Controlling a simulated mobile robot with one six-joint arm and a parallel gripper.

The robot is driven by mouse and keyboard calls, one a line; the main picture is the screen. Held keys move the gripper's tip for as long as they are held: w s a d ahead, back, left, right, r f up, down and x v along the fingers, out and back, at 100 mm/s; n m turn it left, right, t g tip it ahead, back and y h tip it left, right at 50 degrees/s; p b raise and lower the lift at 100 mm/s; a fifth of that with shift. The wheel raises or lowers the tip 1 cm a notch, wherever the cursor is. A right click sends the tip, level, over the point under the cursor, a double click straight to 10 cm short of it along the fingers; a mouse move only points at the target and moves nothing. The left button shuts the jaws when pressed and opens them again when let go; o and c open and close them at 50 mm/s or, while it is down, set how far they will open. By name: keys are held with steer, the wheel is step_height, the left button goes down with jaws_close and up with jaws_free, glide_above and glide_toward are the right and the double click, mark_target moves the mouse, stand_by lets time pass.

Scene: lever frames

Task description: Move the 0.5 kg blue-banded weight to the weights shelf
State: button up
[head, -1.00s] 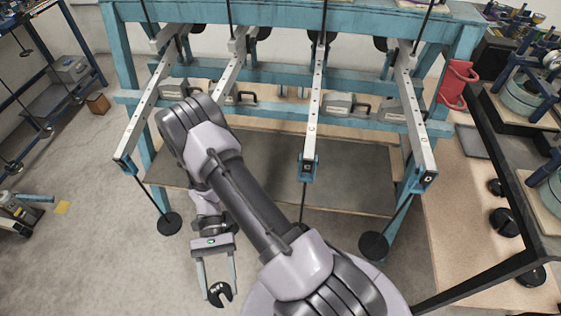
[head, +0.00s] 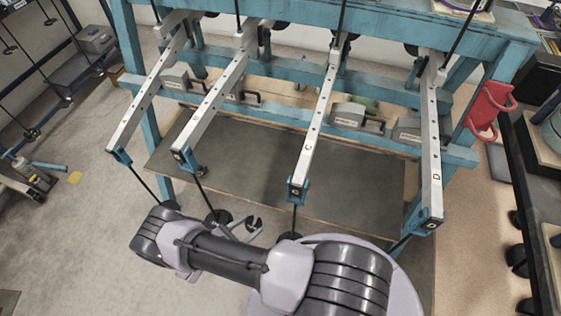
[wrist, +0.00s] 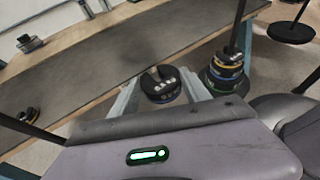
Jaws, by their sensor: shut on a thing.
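My gripper (head: 247,230) is low in front of the lever frame in the head view, partly behind my arm. It is shut on a dark slotted weight (head: 255,222). In the wrist view the held weight (wrist: 160,85) sits between the two fingers, slot facing up in the picture; I cannot make out its band colour. A grey board shelf with a wooden edge (head: 290,165) lies under the levers and is likely the weights shelf. In the wrist view this board (wrist: 110,55) is beyond and left of the gripper. The held weight is apart from it.
A hanger with stacked weights, showing blue and yellow bands (wrist: 225,72), stands close right of the held weight. Lever B (head: 215,105) and lever C (head: 315,130) reach out with hanging rods. Bench at right.

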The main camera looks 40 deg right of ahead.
steer(key=b, duration=0.4)
glide_above(265, 194)
steer(key=shift+s+a, duration=0.15)
steer(key=shift+a, duration=0.1)
steer(key=f+b, duration=0.2)
steer(key=f, duration=0.1)
steer(key=shift+w+d+f, duration=0.1)
steer(key=shift+w+d, duration=0.1)
steer(key=shift+d, duration=0.2)
steer(key=shift+f, duration=0.35)
steer(key=o, duration=1.7)
steer(key=shift+r, duration=0.1)
steer(key=p+v, duration=0.2)
steer(key=v, duration=0.5)
steer(key=shift+s+a+r, duration=0.1)
steer(key=shift+a+r, duration=0.1)
steer(key=shift+a, duration=0.1)
